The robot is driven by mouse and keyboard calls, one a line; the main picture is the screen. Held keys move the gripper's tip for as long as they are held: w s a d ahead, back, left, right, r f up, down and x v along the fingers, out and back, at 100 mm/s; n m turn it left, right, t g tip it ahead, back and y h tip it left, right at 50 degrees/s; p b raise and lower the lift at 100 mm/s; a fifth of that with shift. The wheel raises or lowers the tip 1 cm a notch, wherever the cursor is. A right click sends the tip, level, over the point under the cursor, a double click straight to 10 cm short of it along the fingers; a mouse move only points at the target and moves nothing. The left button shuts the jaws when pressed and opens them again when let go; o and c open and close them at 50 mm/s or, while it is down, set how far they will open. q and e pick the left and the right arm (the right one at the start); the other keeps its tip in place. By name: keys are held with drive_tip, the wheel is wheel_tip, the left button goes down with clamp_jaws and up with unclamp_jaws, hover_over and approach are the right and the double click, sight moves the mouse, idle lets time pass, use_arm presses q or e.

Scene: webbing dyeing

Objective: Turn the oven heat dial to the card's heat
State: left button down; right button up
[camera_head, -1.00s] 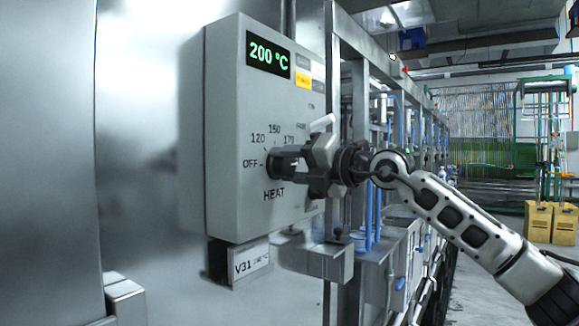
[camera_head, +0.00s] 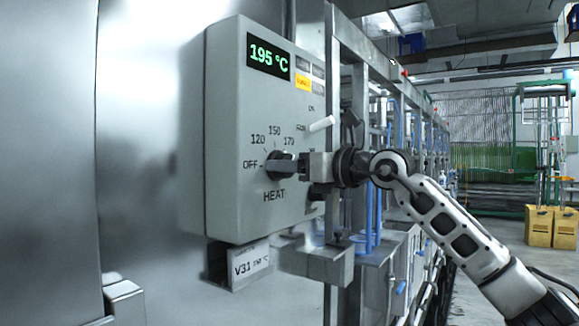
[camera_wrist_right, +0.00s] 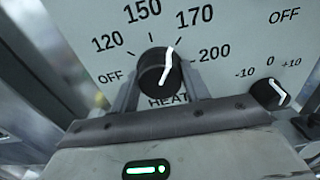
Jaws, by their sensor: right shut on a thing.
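The oven heat dial (camera_head: 278,164) is a black round knob on the grey control box, above the word HEAT. In the right wrist view the dial (camera_wrist_right: 160,72) has a white pointer line aimed up and slightly right, close to the 170 mark. My right gripper (camera_head: 292,166) is shut on the dial, with one finger on each side of it in the wrist view. The box's green display (camera_head: 268,56) reads 195 °C. The card (camera_head: 250,263) below the box reads V31, with a small temperature that is hard to read. My left gripper is not in view.
A white lever (camera_head: 321,124) sticks out of the box above my right gripper. A smaller dial (camera_wrist_right: 269,93) marked -10, 0, +10 sits to the right in the wrist view. Metal frame posts (camera_head: 360,110) and blue pipes stand close behind my right wrist.

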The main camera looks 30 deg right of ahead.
drive_tip(key=n, duration=0.3)
drive_tip(key=shift+n, duration=0.3)
drive_tip(key=shift+f+n, duration=0.1)
drive_tip(key=shift+n, duration=1.4)
drive_tip(key=o, duration=1)
drive_tip(key=shift+s+d, duration=0.1)
